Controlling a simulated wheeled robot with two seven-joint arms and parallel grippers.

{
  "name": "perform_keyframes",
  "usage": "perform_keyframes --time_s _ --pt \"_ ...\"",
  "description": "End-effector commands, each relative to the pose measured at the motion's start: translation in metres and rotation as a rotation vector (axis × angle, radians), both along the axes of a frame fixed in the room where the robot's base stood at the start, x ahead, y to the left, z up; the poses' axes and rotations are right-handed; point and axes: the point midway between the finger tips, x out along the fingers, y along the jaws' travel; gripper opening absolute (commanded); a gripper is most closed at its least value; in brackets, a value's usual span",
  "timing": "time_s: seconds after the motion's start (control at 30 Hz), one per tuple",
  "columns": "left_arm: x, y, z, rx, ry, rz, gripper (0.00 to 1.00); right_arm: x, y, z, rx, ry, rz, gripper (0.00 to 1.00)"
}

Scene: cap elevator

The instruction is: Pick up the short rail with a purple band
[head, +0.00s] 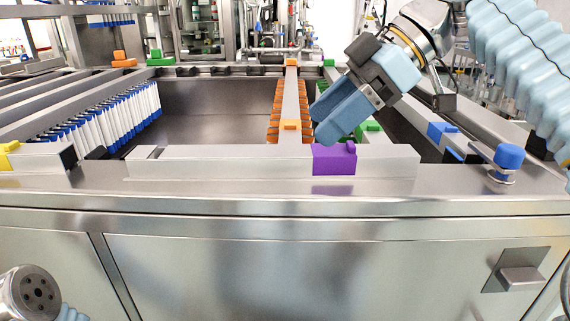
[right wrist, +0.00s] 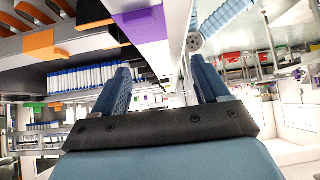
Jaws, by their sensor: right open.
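The short rail (head: 220,163) is a grey metal bar lying lengthwise along the front ledge of the machine. Its purple band (head: 334,160) sits right of its middle and has a small raised tab. My right gripper (head: 325,122) is just above and behind the band, tilted down to the left, open and empty. In the right wrist view, the purple band (right wrist: 145,25) appears above and between the two blue fingers, apart from them. My left gripper is not in view; only a round end of my left arm shows at bottom left.
A long rail with an orange band (head: 290,125) runs back from behind the short rail. Green (head: 373,126) and blue-banded (head: 441,130) pieces lie to the right, near a blue knob (head: 509,156). Blue-capped tubes (head: 115,118) stand at left. The front ledge is otherwise mostly clear.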

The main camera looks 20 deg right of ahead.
Motion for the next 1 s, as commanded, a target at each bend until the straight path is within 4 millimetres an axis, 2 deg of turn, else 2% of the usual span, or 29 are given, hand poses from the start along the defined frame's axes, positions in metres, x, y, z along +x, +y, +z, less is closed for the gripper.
perform_keyframes --time_s 0.03,0.1,0.33,0.57,0.87,1.0 --pt "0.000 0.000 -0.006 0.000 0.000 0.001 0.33 0.001 0.007 -0.010 -0.001 0.001 0.002 0.74" --pt "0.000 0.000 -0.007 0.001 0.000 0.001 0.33 0.003 0.014 -0.016 -0.001 0.000 0.001 0.74" --pt "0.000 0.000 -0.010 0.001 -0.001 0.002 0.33 0.009 0.028 -0.029 -0.001 0.001 0.001 0.74" --pt "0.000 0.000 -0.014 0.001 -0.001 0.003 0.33 0.020 0.052 -0.054 -0.001 0.001 0.002 0.74" --pt "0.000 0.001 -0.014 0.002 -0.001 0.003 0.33 0.022 0.057 -0.058 0.000 -0.001 -0.001 0.74" --pt "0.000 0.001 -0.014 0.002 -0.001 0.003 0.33 0.022 0.057 -0.058 0.000 -0.001 -0.001 0.56"
